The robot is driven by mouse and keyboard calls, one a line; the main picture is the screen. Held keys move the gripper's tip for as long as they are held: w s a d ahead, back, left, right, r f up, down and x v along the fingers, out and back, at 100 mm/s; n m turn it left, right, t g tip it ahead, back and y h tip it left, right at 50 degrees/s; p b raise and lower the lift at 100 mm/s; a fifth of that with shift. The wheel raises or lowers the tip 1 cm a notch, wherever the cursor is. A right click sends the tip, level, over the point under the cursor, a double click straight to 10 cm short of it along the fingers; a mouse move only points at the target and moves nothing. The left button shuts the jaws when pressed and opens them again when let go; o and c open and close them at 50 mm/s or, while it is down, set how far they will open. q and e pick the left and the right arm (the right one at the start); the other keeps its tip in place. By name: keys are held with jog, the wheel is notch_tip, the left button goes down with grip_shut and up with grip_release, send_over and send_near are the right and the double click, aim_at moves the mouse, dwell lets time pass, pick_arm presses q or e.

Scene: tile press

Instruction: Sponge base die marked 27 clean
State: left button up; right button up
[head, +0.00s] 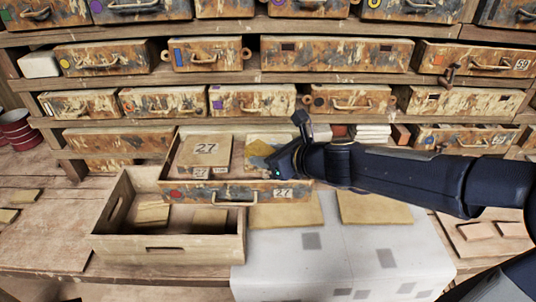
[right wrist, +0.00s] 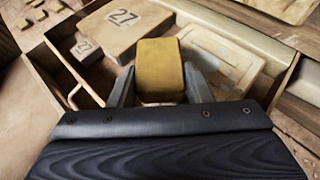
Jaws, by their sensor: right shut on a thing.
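My right gripper (head: 272,160) is over the right part of the pulled-out drawer marked 27 (head: 215,197). In the right wrist view, its fingers (right wrist: 160,88) are shut on a yellow-brown sponge (right wrist: 160,68). A pale die half with a recessed face (right wrist: 222,60) lies in the drawer just beyond and right of the sponge; I cannot tell if they touch. A brown block marked 27 (head: 205,150) lies beside it on the left, with a small block marked 27 (right wrist: 86,48) near the drawer front. My left gripper is out of view.
A wooden tray with yellowish tiles (head: 170,250) stands in front of the drawer, on the left. A pale sheet with dark squares (head: 345,260) covers the bench at centre. Shelves of worn drawers (head: 335,60) rise behind. Red tins (head: 15,130) stand far left.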

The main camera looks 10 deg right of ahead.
aim_at(268, 145)
jog(key=shift+f+b, duration=0.45)
jog(key=shift+b, duration=0.05)
dwell(0.8)
jog(key=shift+w+d, duration=0.1)
jog(key=shift+w, duration=0.25)
jog(key=shift+w+d, duration=0.1)
jog(key=shift+w, duration=0.35)
jog(key=shift+w+d+f+p, duration=0.1)
jog(key=shift+w+p, duration=0.1)
jog(key=shift+w, duration=0.2)
jog(key=shift+w+d+p, duration=0.1)
jog(key=shift+w+p, duration=0.05)
jog(key=shift+w, duration=0.25)
jog(key=shift+w+d+p, duration=0.15)
jog(key=shift+w+p, duration=0.15)
jog(key=shift+w, duration=0.55)
